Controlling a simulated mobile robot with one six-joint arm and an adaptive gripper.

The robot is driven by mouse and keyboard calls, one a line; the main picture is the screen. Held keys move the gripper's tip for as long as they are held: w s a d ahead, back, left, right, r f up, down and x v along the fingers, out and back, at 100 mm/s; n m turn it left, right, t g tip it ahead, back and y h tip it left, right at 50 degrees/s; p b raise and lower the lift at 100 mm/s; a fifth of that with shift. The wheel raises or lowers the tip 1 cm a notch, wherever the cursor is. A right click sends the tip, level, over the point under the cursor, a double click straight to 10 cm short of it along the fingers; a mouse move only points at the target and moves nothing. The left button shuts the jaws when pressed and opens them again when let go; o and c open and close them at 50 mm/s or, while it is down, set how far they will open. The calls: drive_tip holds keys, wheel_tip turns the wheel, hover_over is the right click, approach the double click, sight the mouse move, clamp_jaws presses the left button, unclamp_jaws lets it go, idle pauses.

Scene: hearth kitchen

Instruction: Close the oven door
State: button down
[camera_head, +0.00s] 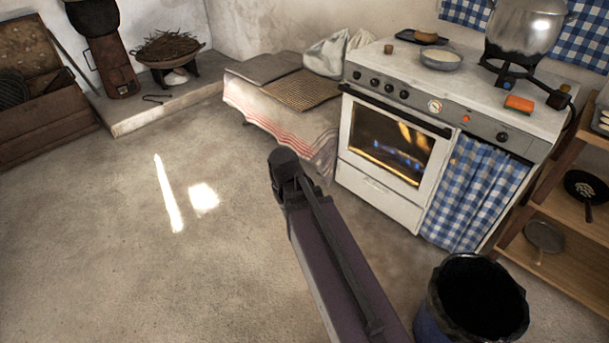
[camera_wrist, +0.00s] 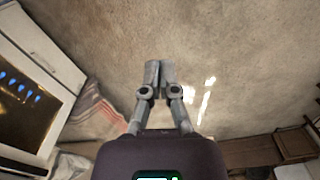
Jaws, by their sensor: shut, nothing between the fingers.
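The white oven (camera_head: 385,205) stands against the back wall in the head view. Its door (camera_head: 348,140) has a dark bar handle and a glass window with blue flames and an orange glow behind it. The door looks upright and flush with the oven front, with no gap that I can make out. In the wrist view, part of the oven door (camera_wrist: 62,75) shows tilted at the left edge. My gripper (camera_wrist: 159,70) is shut and empty, over bare floor, apart from the door. In the head view my arm hides the gripper.
A dark bin (camera_head: 432,310) stands at lower right. A blue checked curtain (camera_head: 475,195) hangs right of the door, beside wooden shelves (camera_head: 550,210). A bench with a striped cloth (camera_head: 270,125) stands left of the oven. The floor at left is clear.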

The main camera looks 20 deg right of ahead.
drive_tip(key=s, duration=0.1)
drive_tip(key=s+a+m, duration=0.1)
drive_tip(key=s, duration=0.1)
drive_tip(key=shift+s+a, duration=0.1)
drive_tip(key=shift+a, duration=0.2)
